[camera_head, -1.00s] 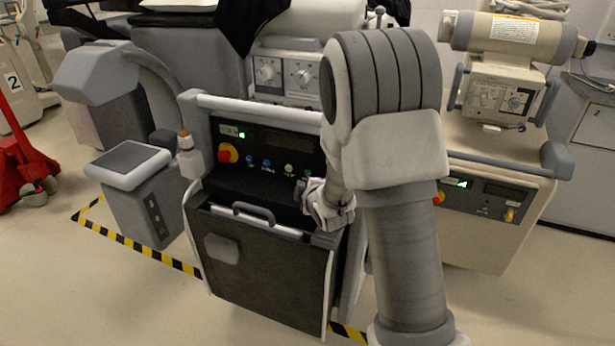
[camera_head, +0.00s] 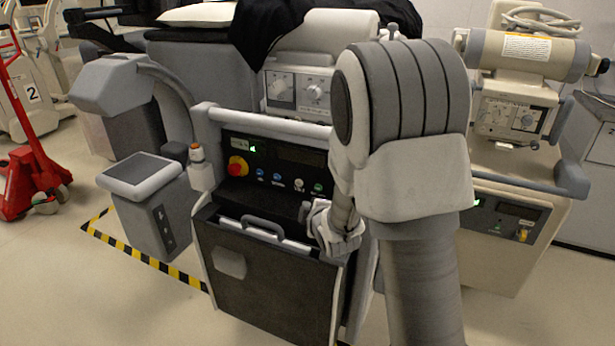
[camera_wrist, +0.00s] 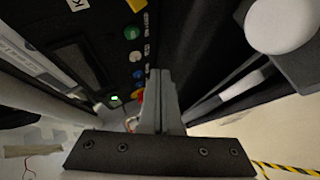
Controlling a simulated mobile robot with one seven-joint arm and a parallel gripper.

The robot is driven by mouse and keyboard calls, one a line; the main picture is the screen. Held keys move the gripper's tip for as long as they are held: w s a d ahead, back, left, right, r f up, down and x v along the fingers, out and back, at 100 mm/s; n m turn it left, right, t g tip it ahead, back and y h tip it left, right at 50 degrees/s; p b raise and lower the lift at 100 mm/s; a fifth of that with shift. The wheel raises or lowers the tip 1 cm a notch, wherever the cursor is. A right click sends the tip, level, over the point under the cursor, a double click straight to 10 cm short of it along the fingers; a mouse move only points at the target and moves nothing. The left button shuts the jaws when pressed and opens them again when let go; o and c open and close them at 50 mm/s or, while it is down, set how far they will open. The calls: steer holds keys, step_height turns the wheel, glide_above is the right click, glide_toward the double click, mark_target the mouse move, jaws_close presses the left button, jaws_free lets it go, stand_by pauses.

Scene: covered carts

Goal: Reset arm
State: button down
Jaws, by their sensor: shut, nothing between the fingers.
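My gripper (camera_head: 312,213) is at the front of the dark cart, near the right end of its control panel and the top of its front cover. In the wrist view my gripper (camera_wrist: 158,85) has its two fingers together with nothing between them. My arm's large grey and white links fill the right middle of the head view and hide part of the cart. The cart's control panel (camera_head: 275,180) carries a red and yellow knob (camera_head: 237,166), several small buttons and a green light. It also shows in the wrist view (camera_wrist: 75,60).
The dark front cover (camera_head: 270,290) has a grey handle (camera_head: 262,227) on top. A grey pedestal (camera_head: 150,215) stands at left, with a red pallet jack (camera_head: 30,170) beyond. A beige cart (camera_head: 510,260) stands at right. Yellow-black tape (camera_head: 130,252) marks the floor; floor at lower left is clear.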

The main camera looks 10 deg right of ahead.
steer(key=s+d+r+m+g+h, duration=0.1)
steer(key=s+r+m+g, duration=0.3)
steer(key=s+r+m, duration=0.65)
steer(key=s+r+m+g, duration=0.2)
steer(key=s, duration=0.9)
steer(key=s+r+m+g, duration=0.1)
steer(key=s+r+m, duration=0.15)
steer(key=s, duration=0.95)
step_height(320, 180, up, 18)
steer(key=p, duration=1.8)
steer(key=shift+a+r+p, duration=0.15)
steer(key=shift+a+p, duration=0.15)
steer(key=shift+a, duration=0.05)
